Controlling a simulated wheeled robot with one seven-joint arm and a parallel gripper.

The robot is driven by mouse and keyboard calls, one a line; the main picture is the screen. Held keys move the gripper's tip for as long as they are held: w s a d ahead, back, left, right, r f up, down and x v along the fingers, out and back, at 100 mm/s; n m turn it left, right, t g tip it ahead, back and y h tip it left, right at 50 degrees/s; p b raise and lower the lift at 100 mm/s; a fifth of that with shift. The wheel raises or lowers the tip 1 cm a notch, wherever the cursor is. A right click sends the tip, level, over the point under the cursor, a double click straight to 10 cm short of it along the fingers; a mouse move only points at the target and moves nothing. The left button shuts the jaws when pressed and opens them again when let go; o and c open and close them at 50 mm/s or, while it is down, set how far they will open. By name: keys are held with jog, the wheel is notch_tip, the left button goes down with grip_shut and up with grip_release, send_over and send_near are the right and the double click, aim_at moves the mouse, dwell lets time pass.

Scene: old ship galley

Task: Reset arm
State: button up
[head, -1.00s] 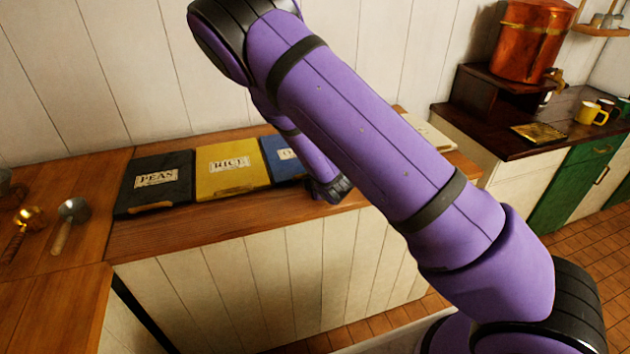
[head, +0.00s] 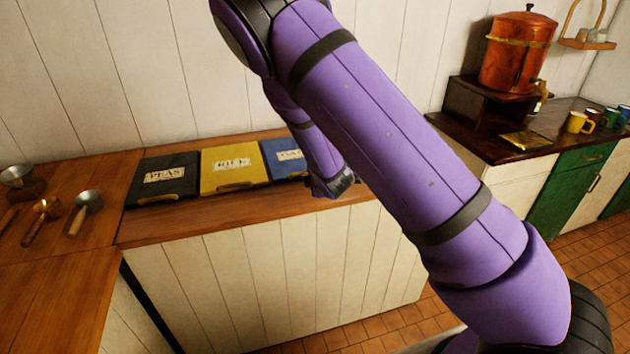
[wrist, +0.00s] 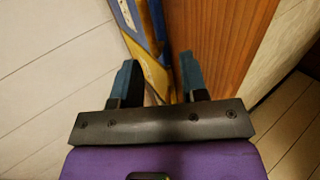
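My purple arm crosses the head view from the lower right to the top and folds down over the counter. My gripper shows in the wrist view (wrist: 162,84) with its two blue-grey fingers apart and nothing between them. In the head view my arm hides the gripper's fingers. The wrist view shows the wooden counter edge, a blue lid and a yellow lid beyond the fingers. In the head view a black PEAS lid (head: 162,186), a yellow RICE lid (head: 233,178) and a partly hidden blue lid (head: 282,160) lie in a row on the counter.
Metal scoops (head: 86,208) lie on the wooden counter (head: 60,262) at left. At right, a dark worktop (head: 490,148) bears a copper urn (head: 517,50), a brass tray (head: 527,139) and several mugs (head: 578,122). Tiled floor (head: 385,325) shows between the counters.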

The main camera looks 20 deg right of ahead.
jog(key=shift+r, duration=0.1)
jog(key=s+d+r+m+g, duration=0.25)
jog(key=s+r+m, duration=0.45)
jog(key=r, duration=0.5)
jog(key=s+d+r+m+g, duration=0.2)
jog(key=s+d+r+m, duration=0.25)
jog(key=s+r, duration=0.6)
jog(key=s+r+m+g, duration=0.1)
jog(key=s+r+m, duration=0.2)
jog(key=s, duration=0.8)
jog(key=s+r+m, duration=0.3)
jog(key=s+r, duration=0.4)
jog(key=s, duration=0.4)
jog(key=shift+s+r+g, duration=0.35)
jog(key=shift+s, duration=0.05)
